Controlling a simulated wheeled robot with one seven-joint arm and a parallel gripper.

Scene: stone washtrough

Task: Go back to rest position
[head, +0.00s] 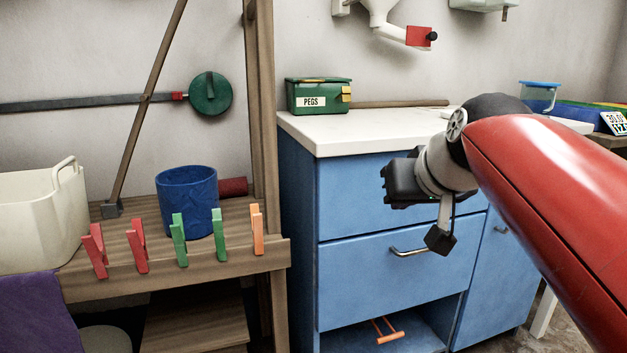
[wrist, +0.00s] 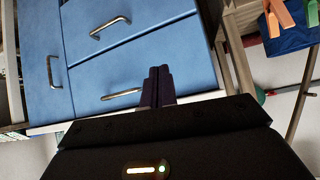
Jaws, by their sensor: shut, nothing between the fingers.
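My gripper (head: 398,182) is held in the air in front of the blue cabinet (head: 300,215), in the right half of the head view. My red arm reaches up to it from the lower right. In the wrist view, the two dark fingers of my gripper (wrist: 158,74) are together, with nothing between them. The fingertips are hard to make out in the head view. The cabinet's drawers (wrist: 115,70) are behind the fingers in the wrist view.
Several coloured pegs clip the edge of the wooden shelf (head: 165,285) at left, near a blue bucket (head: 187,205) and a cream tub (head: 40,220). A green PEGS box (head: 318,98) stands on the white countertop (head: 375,128). A drawer handle (head: 408,251) sticks out below my gripper.

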